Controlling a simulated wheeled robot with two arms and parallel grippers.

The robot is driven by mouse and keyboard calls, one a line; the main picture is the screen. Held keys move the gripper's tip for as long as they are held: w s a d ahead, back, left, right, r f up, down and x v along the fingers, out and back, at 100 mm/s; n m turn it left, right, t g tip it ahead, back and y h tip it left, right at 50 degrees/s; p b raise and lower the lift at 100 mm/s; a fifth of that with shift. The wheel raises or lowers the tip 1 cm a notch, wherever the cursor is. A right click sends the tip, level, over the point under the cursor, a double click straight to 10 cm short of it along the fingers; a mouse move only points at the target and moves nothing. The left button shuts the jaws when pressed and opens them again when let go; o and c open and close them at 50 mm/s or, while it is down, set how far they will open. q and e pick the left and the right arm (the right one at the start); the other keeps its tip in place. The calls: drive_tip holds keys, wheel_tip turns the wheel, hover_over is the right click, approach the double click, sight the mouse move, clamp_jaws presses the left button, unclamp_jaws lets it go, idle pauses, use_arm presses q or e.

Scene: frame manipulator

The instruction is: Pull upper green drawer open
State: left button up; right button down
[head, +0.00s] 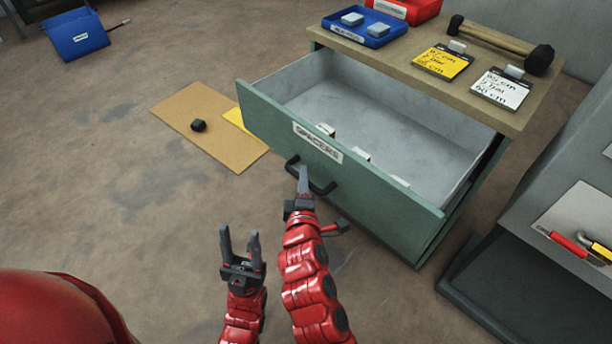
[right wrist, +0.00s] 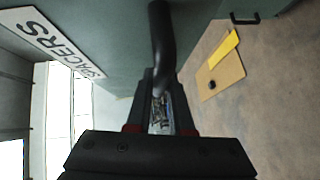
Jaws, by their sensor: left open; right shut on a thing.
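The upper green drawer (head: 370,185), labelled SPACERS, stands pulled well out of its cabinet in the head view. A few small pale blocks (head: 360,153) lie inside along its front wall. Its black bar handle (head: 322,188) is below the label, and it also shows in the right wrist view (right wrist: 161,40). My right gripper (head: 303,180) is shut on this handle. In the right wrist view the handle runs between the fingers (right wrist: 160,95). My left gripper (head: 240,244) is open and empty, to the left of the right arm and clear of the drawer.
The wooden cabinet top (head: 400,58) holds a blue tray (head: 345,33), a red tray, a yellow note, a white note and a mallet (head: 500,45). Cardboard (head: 190,115) with a dark block lies on the floor. A grey unit (head: 540,240) stands close on the right. Floor at left is mostly clear.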

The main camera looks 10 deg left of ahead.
idle(0.3)
drive_tip(key=c, duration=0.8)
unclamp_jaws()
drive_tip(key=p+v, duration=0.4)
drive_tip(key=v, duration=1.3)
drive_tip(key=shift+s, duration=0.25)
